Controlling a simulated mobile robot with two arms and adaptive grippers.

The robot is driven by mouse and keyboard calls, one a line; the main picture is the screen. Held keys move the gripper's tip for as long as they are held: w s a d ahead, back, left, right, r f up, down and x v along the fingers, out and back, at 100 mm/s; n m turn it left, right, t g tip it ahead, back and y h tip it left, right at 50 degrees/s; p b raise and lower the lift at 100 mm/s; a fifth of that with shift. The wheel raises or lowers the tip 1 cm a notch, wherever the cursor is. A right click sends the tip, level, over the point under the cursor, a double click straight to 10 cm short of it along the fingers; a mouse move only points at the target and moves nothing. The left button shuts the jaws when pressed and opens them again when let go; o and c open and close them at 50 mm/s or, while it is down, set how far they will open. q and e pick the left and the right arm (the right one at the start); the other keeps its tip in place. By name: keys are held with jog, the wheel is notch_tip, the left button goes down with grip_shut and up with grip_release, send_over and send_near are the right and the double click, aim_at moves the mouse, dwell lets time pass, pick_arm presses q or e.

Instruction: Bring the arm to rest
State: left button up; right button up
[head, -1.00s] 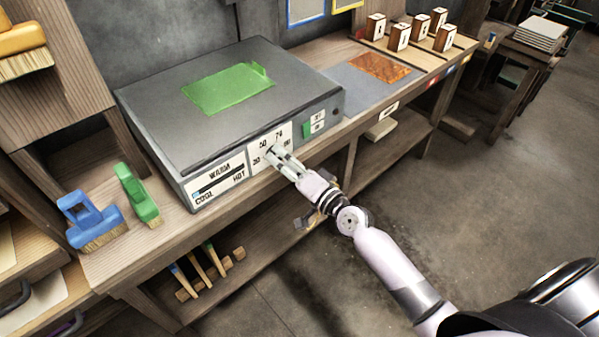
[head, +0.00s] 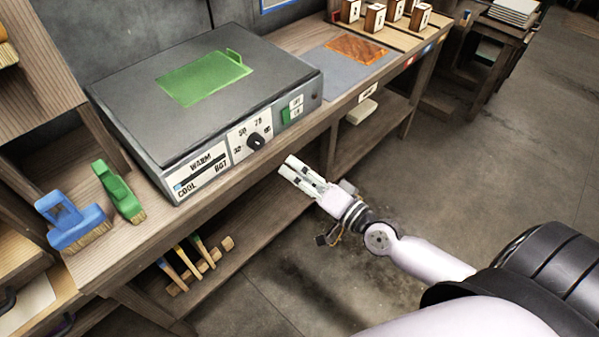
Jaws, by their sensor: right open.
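My right arm comes in from the lower right of the head view. Its gripper (head: 288,169) is open and empty, in the air in front of the bench edge and above the lower shelf. It is apart from the dark knob (head: 256,141) on the front of the grey heating box (head: 140,118). The knob and its number plate show fully. My left gripper is not in view.
A green sheet (head: 204,78) lies on the box. Blue (head: 72,222) and green (head: 117,190) brushes stand left of it. A grey mat (head: 335,72) with an orange-brown sheet (head: 356,49) lies to the right. Open floor (head: 480,140) lies right of the bench.

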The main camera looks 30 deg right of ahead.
jog(key=s+d+f+n+g+h+p, duration=0.1)
jog(key=s+d+f+g+h, duration=0.15)
jog(key=f, duration=0.85)
jog(key=s+d+f+n+g+h, duration=0.1)
jog(key=s+d+f+n+g, duration=0.15)
jog(key=f, duration=0.75)
jog(key=s+d+f+n+g+h+p, duration=0.15)
jog(key=s+f, duration=0.25)
jog(key=f, duration=0.7)
jog(key=s+a+f+n+g, duration=0.1)
jog(key=s+f+g, duration=0.2)
jog(key=s+f, duration=0.3)
jog(key=s+a+f+n+g, duration=0.2)
jog(key=s+f, duration=0.4)
jog(key=s, duration=0.8)
jog(key=s+a+f+n+g+h, duration=0.1)
jog(key=s+f+n+g, duration=0.1)
jog(key=s+f+g, duration=0.2)
jog(key=s+f, duration=0.3)
jog(key=s, duration=0.3)
jog(key=shift+s+a, duration=0.2)
jog(key=shift+s, duration=0.05)
jog(key=shift+g, duration=0.25)
jog(key=shift+c, duration=0.3)
